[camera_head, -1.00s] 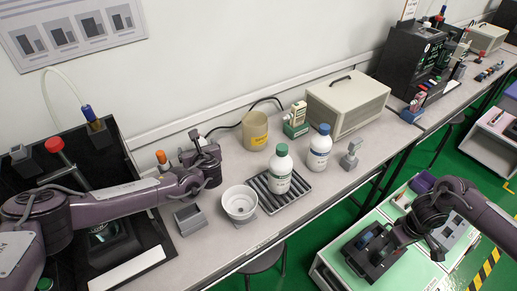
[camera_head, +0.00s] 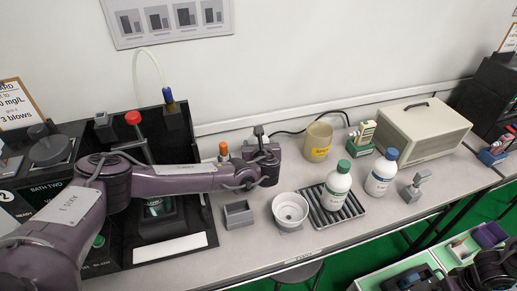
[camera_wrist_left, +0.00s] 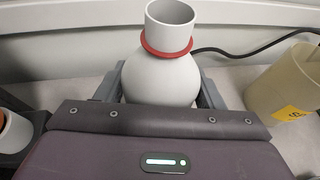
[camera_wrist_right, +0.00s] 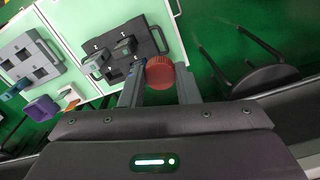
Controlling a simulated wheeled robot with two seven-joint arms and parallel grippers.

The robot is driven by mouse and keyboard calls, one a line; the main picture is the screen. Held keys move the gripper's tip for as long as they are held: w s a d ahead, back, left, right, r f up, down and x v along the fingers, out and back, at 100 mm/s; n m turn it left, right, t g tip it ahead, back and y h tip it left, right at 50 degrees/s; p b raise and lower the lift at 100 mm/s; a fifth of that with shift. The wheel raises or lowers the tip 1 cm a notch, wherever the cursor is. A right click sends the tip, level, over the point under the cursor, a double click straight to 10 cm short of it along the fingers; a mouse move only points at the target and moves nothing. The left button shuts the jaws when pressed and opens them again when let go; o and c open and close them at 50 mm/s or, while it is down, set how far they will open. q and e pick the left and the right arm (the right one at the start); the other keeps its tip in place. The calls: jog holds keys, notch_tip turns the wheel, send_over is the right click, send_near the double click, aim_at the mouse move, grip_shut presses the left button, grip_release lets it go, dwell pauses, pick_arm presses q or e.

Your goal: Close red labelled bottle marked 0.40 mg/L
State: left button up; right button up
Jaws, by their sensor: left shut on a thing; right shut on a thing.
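My left gripper (camera_wrist_left: 160,90) is shut around a white, round-bodied bottle (camera_wrist_left: 165,78) in the left wrist view. The bottle's neck is open and bare, with a red ring (camera_wrist_left: 166,50) around its base. No 0.40 mg/L marking shows. In the head view my left gripper (camera_head: 264,150) is over the back of the bench, left of the yellow-labelled beaker, and mostly hides the bottle. My right gripper (camera_wrist_right: 158,88) is shut on a red ribbed cap (camera_wrist_right: 160,72) in the right wrist view, out over the green floor side.
A white bowl (camera_head: 290,207), a green-capped bottle (camera_head: 336,187) on a ribbed tray (camera_head: 352,208), a blue-capped bottle (camera_head: 381,173) and a beaker (camera_head: 317,142) stand on the bench. An orange-topped item (camera_head: 223,150) is close left of the left gripper. A stool (camera_wrist_right: 262,75) stands below.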

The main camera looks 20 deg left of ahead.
jog(key=shift+f+b, duration=0.4)
jog(key=shift+f, duration=0.1)
pick_arm(q)
jog(key=s+r, duration=0.1)
jog(key=r, duration=0.5)
jog(key=s+d+r, duration=0.1)
jog(key=s+r, duration=0.1)
jog(key=r, duration=0.5)
jog(key=shift+s+d+r, duration=0.25)
jog(key=shift+r, duration=0.05)
